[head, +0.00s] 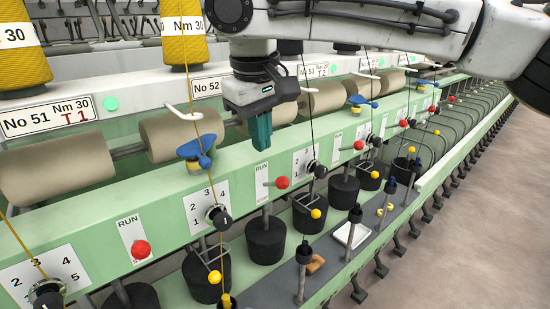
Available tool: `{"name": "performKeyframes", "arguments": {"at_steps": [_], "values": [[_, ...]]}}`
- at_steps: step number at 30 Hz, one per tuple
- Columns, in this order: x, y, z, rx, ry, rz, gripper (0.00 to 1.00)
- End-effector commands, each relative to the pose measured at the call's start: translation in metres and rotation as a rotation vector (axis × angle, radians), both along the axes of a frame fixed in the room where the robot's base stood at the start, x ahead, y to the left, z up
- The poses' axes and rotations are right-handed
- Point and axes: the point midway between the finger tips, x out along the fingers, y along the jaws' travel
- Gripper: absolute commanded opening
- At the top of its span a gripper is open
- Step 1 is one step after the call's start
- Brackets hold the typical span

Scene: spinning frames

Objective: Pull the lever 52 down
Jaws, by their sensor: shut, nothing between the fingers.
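The lever with the red ball knob (282,182) beside the second RUN plate (262,181) appears to belong to station 52. It sticks out from the green rail, its arm roughly level. The sign No 52 (207,87) is on the white beam behind, partly hidden by my gripper. My gripper (262,147) has teal fingers, shut and pointing down, with nothing between them. In the head view it hangs above and slightly left of the red knob, apart from it.
A dial (218,217) with a black knob and a blue yarn guide (195,148) sit left of the lever. Another red-knobbed lever (140,249) is at front left. Black cans (266,240) stand below the rail. The floor (480,220) at right is clear.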

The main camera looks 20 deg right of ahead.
Motion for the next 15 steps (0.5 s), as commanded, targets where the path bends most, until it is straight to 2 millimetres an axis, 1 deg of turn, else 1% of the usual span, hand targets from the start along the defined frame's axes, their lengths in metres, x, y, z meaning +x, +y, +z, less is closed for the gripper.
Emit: {"name": "performKeyframes", "arguments": {"at_steps": [1, 4, 6, 9, 15], "values": [[0.001, -0.001, -0.009, -0.002, 0.003, 0.000, 0.00], [0.004, -0.004, -0.027, -0.001, 0.003, 0.000, 0.00], [0.001, -0.012, -0.034, -0.003, 0.001, -0.002, 0.00], [-0.001, -0.018, -0.044, -0.002, 0.000, -0.001, 0.00], [-0.004, -0.024, -0.055, 0.000, 0.000, 0.000, 0.00]]}}
